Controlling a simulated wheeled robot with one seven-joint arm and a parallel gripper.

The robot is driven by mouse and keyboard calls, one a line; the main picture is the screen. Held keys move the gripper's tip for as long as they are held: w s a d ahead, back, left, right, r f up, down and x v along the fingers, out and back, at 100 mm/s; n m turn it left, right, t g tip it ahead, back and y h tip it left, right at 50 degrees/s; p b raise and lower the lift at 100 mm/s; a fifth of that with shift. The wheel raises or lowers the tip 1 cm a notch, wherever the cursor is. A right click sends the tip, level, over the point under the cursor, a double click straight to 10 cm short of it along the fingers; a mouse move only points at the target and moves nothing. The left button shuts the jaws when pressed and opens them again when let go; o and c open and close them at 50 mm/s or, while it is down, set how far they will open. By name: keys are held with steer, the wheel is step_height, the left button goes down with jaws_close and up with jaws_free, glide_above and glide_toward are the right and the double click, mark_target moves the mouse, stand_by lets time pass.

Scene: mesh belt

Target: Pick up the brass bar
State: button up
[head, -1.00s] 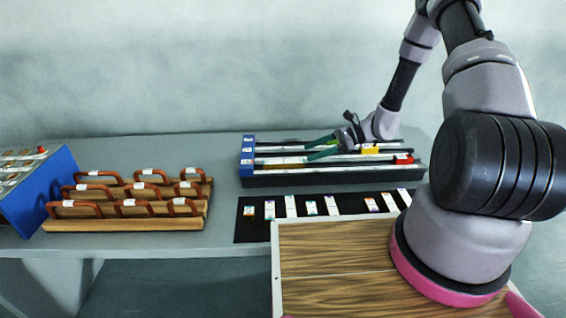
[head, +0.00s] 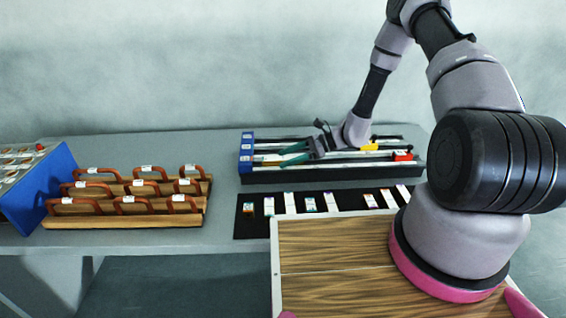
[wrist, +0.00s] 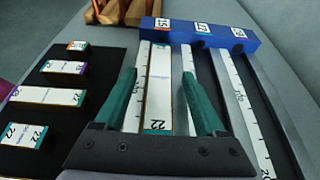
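A long bar with a white label and thin brass-coloured edges, which I take as the brass bar (wrist: 158,90), lies in a channel of the measuring rack (head: 330,178). Its far end is by the rack's blue end block (wrist: 200,32). My gripper (wrist: 158,76) is open, with its two green fingers on either side of the bar and gaps visible. In the head view my gripper (head: 288,154) is low over the left part of the rack, and its fingers and wrist hide much of the bar. I cannot tell how deep the fingertips reach.
A black mat (head: 244,230) with several small labelled pieces lies in front of the rack. Wooden stands (head: 120,222) with several copper-coloured handles and a blue box (head: 50,185) stand at left. Rack channels with yellow and red sliders (head: 403,156) flank the gripper.

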jaws_close()
stand_by(1.3)
